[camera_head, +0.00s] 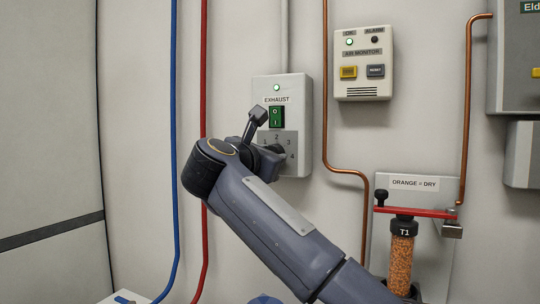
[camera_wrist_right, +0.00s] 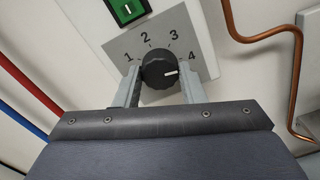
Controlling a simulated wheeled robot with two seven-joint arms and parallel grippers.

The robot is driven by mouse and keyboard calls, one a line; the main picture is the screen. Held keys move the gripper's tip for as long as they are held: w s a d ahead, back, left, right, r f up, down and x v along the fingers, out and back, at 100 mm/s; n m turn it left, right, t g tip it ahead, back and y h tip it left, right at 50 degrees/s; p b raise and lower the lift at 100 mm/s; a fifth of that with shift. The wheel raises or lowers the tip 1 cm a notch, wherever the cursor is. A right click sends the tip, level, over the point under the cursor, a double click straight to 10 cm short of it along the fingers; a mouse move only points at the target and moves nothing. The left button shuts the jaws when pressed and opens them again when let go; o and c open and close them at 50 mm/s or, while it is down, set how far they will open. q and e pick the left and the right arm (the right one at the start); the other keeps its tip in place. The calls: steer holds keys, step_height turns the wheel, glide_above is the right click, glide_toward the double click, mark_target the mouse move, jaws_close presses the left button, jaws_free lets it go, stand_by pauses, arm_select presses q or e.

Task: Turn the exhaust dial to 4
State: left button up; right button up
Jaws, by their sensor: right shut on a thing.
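The exhaust dial (camera_wrist_right: 158,67) is a round black knob on a grey plate marked 1 to 4. Its white pointer line faces right, toward the side of the 4 and slightly below that numeral. My right gripper (camera_wrist_right: 161,77) has one finger on each side of the dial and is shut on it. In the head view, the exhaust box (camera_head: 299,88) is on the wall, with a lit green lamp and a green switch (camera_head: 276,117). My right wrist (camera_head: 262,165) hides most of the dial there. My left gripper is not in view.
A copper pipe (camera_head: 325,120) runs just right of the exhaust box. Red (camera_head: 204,80) and blue (camera_head: 173,80) pipes run to its left. An air monitor (camera_head: 362,64) is at upper right. An orange-filled column (camera_head: 401,262) stands at lower right, near my right arm.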

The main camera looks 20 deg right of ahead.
steer(key=shift+s+d+r, duration=0.15)
steer(key=shift+r, duration=0.15)
steer(key=o, duration=1)
steer(key=shift+f, duration=0.15)
steer(key=v, duration=0.8)
